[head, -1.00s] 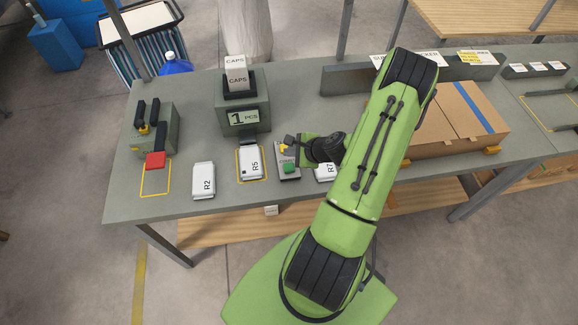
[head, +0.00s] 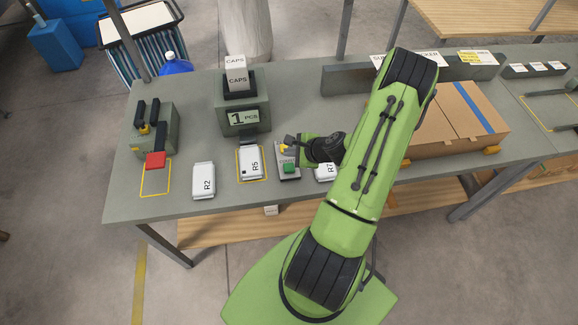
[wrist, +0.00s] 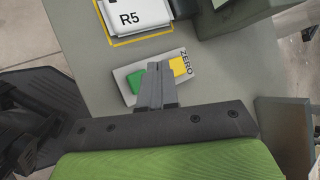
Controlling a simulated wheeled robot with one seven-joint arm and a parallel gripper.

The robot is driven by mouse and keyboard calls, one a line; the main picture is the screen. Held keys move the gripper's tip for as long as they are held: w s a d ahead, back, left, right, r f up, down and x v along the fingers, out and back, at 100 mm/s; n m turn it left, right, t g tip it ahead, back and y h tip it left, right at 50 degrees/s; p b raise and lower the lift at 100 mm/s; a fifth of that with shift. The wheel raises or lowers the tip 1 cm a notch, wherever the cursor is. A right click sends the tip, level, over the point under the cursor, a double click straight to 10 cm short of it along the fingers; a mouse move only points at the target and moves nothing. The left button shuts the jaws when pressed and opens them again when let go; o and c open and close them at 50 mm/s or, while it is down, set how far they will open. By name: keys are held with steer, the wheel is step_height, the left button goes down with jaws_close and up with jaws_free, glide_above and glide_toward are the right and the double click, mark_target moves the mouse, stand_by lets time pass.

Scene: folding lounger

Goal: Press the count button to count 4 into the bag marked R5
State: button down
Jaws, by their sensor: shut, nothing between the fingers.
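The white bag marked R5 (head: 251,164) lies in a yellow outline under the counter (head: 243,118), whose display reads 1 PCS. It also shows in the wrist view (wrist: 138,15). A grey button panel (head: 287,175) lies to its right, with a green button (head: 289,168) and a yellow button marked ZERO (wrist: 178,66). In the wrist view the green button (wrist: 135,82) is left of my fingers. My gripper (head: 289,141) is shut and empty over the panel, its fingertips (wrist: 157,66) appearing between the two buttons. The fingers hide part of the panel; height above it is unclear.
Bag R2 (head: 203,181) lies left and bag R7 (head: 326,172) right, partly behind my arm. A device with a red part (head: 155,160) stands at the left end. A cardboard box (head: 455,120) is on the right. A CAPS holder (head: 238,85) tops the counter.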

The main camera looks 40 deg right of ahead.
mark_target(291, 169)
steer(key=shift+d+b, duration=0.1)
steer(key=shift+b, duration=0.3)
steer(key=shift+w+d+f+b, duration=0.1)
steer(key=shift+w+d+b, duration=0.1)
steer(key=shift+b, duration=0.7)
steer(key=b, duration=0.2)
steer(key=shift+d+b, duration=0.15)
steer(key=shift+b, duration=0.25)
steer(key=shift+s+a+r+b, duration=0.1)
steer(key=shift+a+r+b, duration=0.15)
steer(key=shift+r+b, duration=1.05)
steer(key=shift+s+a+r+b, duration=0.2)
steer(key=shift+r+b, duration=0.5)
steer(key=shift+b, duration=1.15)
steer(key=shift+w, duration=0.1)
step_height(291, 169, down, 9)
steer(key=b, duration=0.7)
steer(key=shift+b, duration=0.4)
